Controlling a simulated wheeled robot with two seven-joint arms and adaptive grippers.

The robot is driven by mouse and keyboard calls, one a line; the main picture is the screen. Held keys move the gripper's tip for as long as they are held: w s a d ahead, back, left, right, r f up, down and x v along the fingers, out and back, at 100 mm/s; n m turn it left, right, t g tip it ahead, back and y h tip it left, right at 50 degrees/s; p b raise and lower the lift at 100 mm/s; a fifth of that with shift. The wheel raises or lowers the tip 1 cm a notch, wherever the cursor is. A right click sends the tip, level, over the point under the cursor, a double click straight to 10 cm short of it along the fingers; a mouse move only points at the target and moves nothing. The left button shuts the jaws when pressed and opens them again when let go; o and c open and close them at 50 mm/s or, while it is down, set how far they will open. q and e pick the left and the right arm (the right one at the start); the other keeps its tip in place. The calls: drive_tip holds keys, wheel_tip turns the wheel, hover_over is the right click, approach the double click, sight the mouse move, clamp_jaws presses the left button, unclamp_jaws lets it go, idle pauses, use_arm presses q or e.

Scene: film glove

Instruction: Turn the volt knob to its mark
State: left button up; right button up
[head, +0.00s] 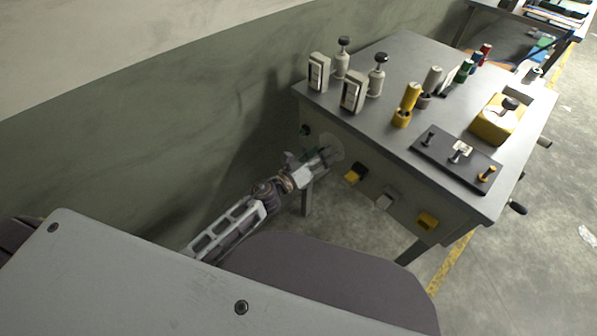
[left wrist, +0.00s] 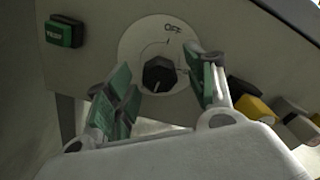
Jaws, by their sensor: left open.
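A black knob (left wrist: 159,74) sits on a pale round dial plate (left wrist: 133,42) on the front panel of the grey bench. The plate has "OFF" lettering above the knob and a thin curved line; I cannot read a volt label or tell where the knob points. My left gripper (left wrist: 160,88) is open, with green-padded fingers on either side of the knob, and I see no clear contact. In the head view my left gripper (head: 320,162) is at the panel's left end and covers the knob; part of the dial plate (head: 334,144) shows. My right gripper is out of view.
A green button (left wrist: 65,32) is left of the dial. Yellow and grey controls (left wrist: 255,108) are close to the right finger. The bench top (head: 400,60) carries switch boxes, cylinders and a yellow box (head: 497,122). A wall (head: 200,120) stands at the left.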

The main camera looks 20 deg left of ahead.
use_arm(q)
drive_tip(key=v, duration=1)
drive_tip(key=shift+s+a, duration=0.15)
drive_tip(key=shift+s, duration=0.05)
idle(0.4)
idle(0.6)
